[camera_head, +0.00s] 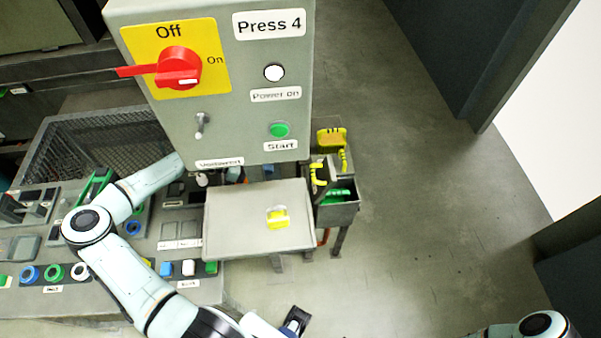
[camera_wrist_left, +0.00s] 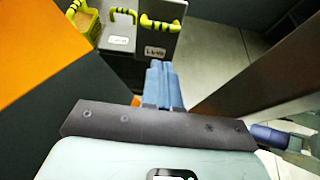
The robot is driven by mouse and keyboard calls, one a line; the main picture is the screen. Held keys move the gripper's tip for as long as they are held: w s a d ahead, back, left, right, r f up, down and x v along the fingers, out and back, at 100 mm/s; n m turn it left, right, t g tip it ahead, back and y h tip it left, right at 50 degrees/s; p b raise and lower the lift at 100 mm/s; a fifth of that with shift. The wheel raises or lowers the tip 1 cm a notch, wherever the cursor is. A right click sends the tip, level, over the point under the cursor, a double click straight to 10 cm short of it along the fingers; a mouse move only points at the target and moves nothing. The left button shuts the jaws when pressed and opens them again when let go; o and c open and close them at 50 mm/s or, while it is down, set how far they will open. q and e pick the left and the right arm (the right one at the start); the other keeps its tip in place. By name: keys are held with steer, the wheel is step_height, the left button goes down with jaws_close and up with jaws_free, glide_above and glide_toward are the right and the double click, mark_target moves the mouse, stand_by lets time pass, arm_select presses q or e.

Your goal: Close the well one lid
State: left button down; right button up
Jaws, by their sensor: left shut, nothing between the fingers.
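The head view shows a grey bin unit (camera_head: 338,214) right of the press, with a raised grey panel that has a yellow handle (camera_head: 318,175). In the left wrist view, an upright grey lid or panel (camera_wrist_left: 158,45) has a yellow-green handle and a small white label I cannot read. Which lid belongs to well one cannot be told. My left gripper (camera_head: 268,169) is mostly hidden under the press box in the head view. Its blue fingers (camera_wrist_left: 162,85) are together and empty in the wrist view, apart from the handle.
The Press 4 box (camera_head: 215,125) overhangs my left forearm. A button console (camera_head: 110,290) fills the left. Open floor lies right.

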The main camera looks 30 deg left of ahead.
arm_select(q)
glide_toward(326, 171)
step_height(326, 171, down, 3)
steer(key=shift+w+d+f, duration=0.15)
steer(key=shift+d+f, duration=0.2)
steer(key=shift+d, duration=0.2)
arm_select(e)
steer(key=shift+r, duration=0.1)
arm_select(q)
steer(key=w+d+p, duration=0.1)
steer(key=p, duration=0.1)
steer(key=w+d+r+y+p, duration=0.1)
steer(key=p, duration=0.1)
steer(key=shift+w+d+r+g+p, duration=0.1)
steer(key=shift+r+g+p, duration=0.2)
steer(key=shift+g, duration=0.1)
steer(key=shift+w+d+f, duration=0.3)
steer(key=shift+w+d, duration=0.45)
steer(key=shift+d, duration=0.15)
steer(key=shift+d+f, duration=0.1)
steer(key=shift+d, duration=0.15)
arm_select(e)
steer(key=w+r, duration=0.3)
steer(key=r, duration=0.2)
steer(key=shift+r, duration=0.3)
arm_select(q)
steer(key=shift+w, duration=0.1)
arm_select(e)
steer(key=shift+w, duration=0.1)
